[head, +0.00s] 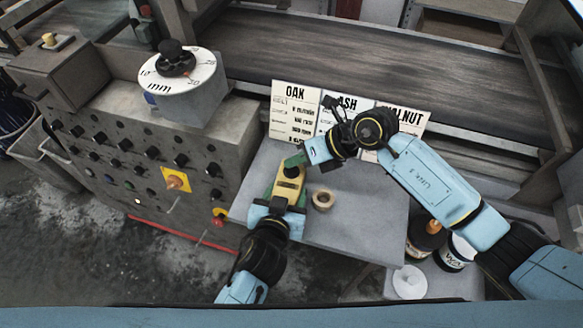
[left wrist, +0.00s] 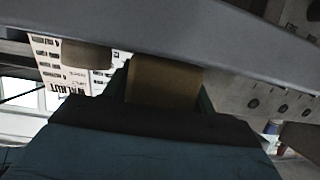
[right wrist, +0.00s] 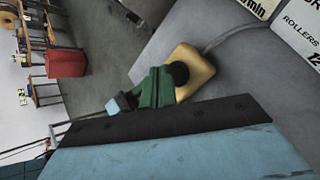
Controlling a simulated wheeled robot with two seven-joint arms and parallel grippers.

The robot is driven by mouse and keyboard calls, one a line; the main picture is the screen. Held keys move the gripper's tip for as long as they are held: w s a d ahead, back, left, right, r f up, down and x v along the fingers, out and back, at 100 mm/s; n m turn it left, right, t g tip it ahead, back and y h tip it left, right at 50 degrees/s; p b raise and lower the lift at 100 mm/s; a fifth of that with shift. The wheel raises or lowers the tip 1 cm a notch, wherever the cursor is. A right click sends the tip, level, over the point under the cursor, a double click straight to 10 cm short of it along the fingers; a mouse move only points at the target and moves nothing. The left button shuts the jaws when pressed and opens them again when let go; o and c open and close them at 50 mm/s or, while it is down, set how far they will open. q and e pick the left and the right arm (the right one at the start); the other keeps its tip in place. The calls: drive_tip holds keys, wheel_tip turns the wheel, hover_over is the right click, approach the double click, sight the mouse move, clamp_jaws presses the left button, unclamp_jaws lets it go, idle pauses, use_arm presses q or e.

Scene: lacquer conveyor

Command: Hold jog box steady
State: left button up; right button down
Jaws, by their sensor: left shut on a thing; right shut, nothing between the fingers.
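The jog box (head: 289,184) is a small yellow box with a black button, on the grey shelf below the species cards. My left gripper (head: 278,197) is shut on it from the near side. In the left wrist view the jog box (left wrist: 165,80) shows as a tan block between the green fingers. My right gripper (head: 294,160) is shut and empty at the far end of the jog box. In the right wrist view its green fingers (right wrist: 160,86) are close beside the black button (right wrist: 177,73) on the box (right wrist: 197,72). I cannot tell whether they touch it.
A tan ring (head: 322,200) lies on the shelf (head: 355,220) right of the jog box. The OAK card (head: 295,110) and others stand behind. The control cabinet (head: 150,160) is at left. Jars (head: 425,237) stand lower right. The shelf's right part is clear.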

sight(297, 171)
drive_tip(key=shift+f, duration=0.2)
drive_tip(key=shift+f, duration=0.25)
drive_tip(key=shift+f, duration=0.4)
idle(0.6)
drive_tip(key=shift+r, duration=0.8)
drive_tip(key=shift+r, duration=2.55)
use_arm(q)
drive_tip(key=o, duration=1.2)
